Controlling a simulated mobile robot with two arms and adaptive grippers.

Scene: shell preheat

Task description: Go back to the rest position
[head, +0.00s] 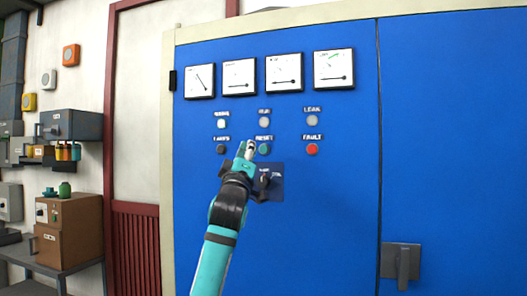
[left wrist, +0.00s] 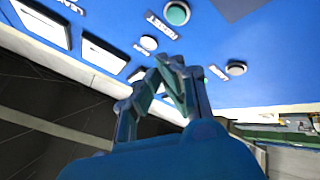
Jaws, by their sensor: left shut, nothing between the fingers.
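My left gripper (head: 249,147) is in front of the blue cabinet (head: 330,230), its fingertips just left of the green RESET button (head: 264,148). In the left wrist view the teal fingers (left wrist: 170,68) come together at their tips with nothing between them. That view also shows the green button (left wrist: 177,13) above the fingertips. Whether the fingertips touch the panel cannot be told. My right gripper is in neither view.
The panel has several gauges (head: 239,76), a red FAULT lamp (head: 312,149), a dark button (head: 221,149) and a rotary switch (head: 265,181) partly behind my arm. A door handle (head: 401,262) sticks out at lower right. Brown boxes (head: 75,232) stand on a table at left.

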